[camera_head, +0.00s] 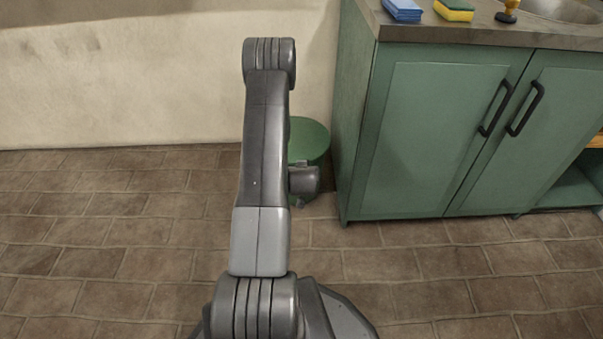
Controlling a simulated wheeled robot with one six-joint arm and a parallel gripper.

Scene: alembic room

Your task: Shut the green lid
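A round green lid (309,137) shows low by the wall, just left of the cabinet, on what looks like a small green bin. Its top looks roughly level, but my arm covers its left part, so I cannot tell whether it is fully shut. A dark end part of my arm, with a bit of my gripper (298,203), shows in front of the bin's lower part. The fingers are mostly hidden behind my arm, and I cannot tell whether they touch the bin.
A green cabinet (431,140) with two black-handled doors stands right of the bin. Its counter (480,30) carries a blue sponge (403,10), a yellow-green sponge (454,10), a small brush (508,10) and a sink (565,10). The tiled floor (100,220) at left is clear.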

